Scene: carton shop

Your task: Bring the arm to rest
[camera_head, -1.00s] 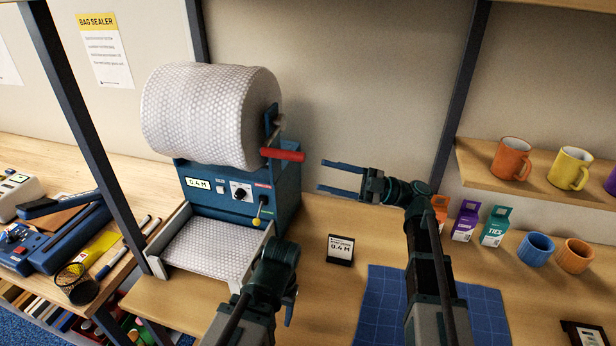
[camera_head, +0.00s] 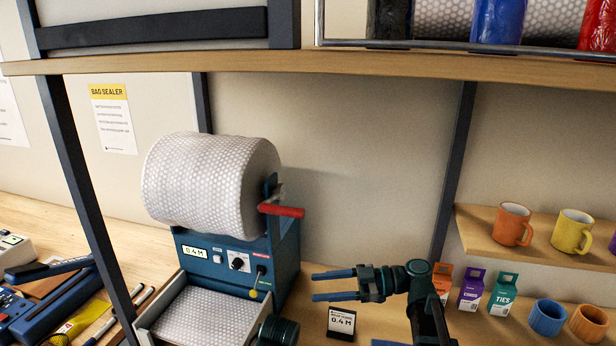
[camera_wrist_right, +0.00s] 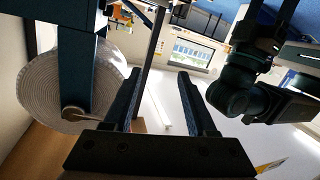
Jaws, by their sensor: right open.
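My right gripper (camera_head: 334,286) is open and empty in the head view. Its two blue fingers point left, toward the bubble-wrap machine, with a gap between them and the machine. In the right wrist view, the open fingers (camera_wrist_right: 160,100) have nothing between them. My left arm shows only as a dark link at the bottom of the head view, and its fingers are not visible there. In the right wrist view, a dark arm part stands at the right.
The blue machine (camera_head: 218,262) carries a bubble-wrap roll (camera_head: 205,185) and a red crank handle (camera_head: 281,210). A "0.4 M" sign (camera_head: 341,321) stands below the right gripper. Small boxes (camera_head: 471,290) and cups (camera_head: 548,317) are at right. A shelf (camera_head: 400,66) runs overhead.

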